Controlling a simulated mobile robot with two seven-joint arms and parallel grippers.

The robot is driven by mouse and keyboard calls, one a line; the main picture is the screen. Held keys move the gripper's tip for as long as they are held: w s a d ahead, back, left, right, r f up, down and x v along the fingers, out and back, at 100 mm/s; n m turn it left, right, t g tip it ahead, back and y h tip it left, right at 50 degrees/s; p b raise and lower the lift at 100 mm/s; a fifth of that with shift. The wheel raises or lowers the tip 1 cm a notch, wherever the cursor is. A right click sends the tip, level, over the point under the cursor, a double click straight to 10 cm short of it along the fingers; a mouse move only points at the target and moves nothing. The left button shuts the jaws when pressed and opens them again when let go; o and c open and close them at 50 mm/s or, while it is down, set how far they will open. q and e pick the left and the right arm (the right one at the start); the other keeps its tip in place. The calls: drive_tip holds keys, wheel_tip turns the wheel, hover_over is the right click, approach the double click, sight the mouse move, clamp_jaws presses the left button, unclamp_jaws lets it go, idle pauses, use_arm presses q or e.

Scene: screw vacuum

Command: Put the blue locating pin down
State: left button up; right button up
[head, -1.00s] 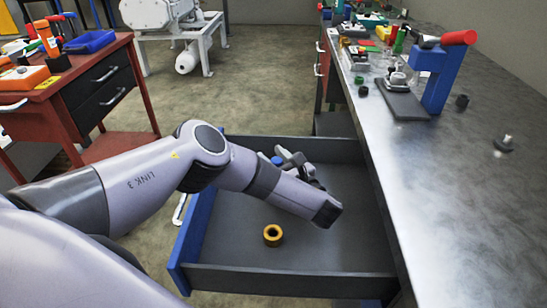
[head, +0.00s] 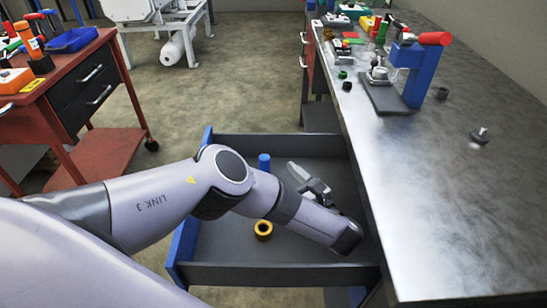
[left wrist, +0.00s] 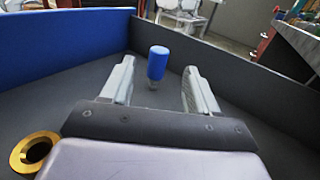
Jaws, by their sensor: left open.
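The blue locating pin (head: 264,162) stands upright on the floor of the open drawer (head: 290,274), near its far left part. In the left wrist view the pin (left wrist: 158,63) shows beyond and between my two fingers, with gaps on both sides and its blue end up. My left gripper (head: 305,176) is open and empty inside the drawer, to the right of the pin and apart from it. It also shows in the left wrist view (left wrist: 158,82). My right gripper is not in view.
A brass ring (head: 263,229) lies in the drawer, partly beside my arm. The metal workbench (head: 440,190) runs along the right, with a blue and red press (head: 416,75) on it. A red tool cart (head: 90,100) stands at the left. The drawer walls enclose my gripper.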

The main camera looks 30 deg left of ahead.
use_arm(q)
drive_tip(key=shift+p+v, duration=0.3)
drive_tip(key=shift+v, duration=0.9)
